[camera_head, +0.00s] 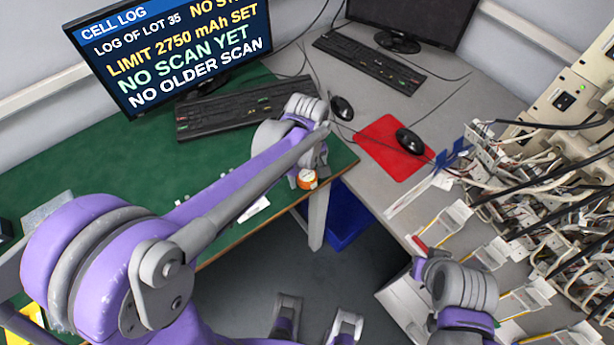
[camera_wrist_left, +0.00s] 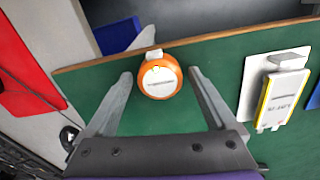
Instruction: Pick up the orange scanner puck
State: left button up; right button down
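The orange scanner puck (camera_head: 307,180) sits at the near right edge of the green table, with a pale round top. In the left wrist view the puck (camera_wrist_left: 160,79) lies between the two fingertips, with clear gaps on both sides. My left gripper (camera_wrist_left: 160,77) is open and empty, its fingers reaching down on either side of the puck. In the head view my left gripper (camera_head: 309,164) is partly hidden by its own arm. My right arm's wrist shows at the lower right, but its fingers cannot be made out.
A white plate (camera_wrist_left: 253,82) with a yellow-edged pouch cell (camera_wrist_left: 281,98) lies to the right of the puck in the wrist view. A keyboard (camera_head: 240,106) and monitor (camera_head: 170,45) stand behind. A blue bin (camera_head: 347,222) is below the table edge. A red mat (camera_head: 378,150) lies right.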

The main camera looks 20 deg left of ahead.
pick_arm(q)
jog(key=c, duration=1.3)
jog(key=shift+o, duration=0.2)
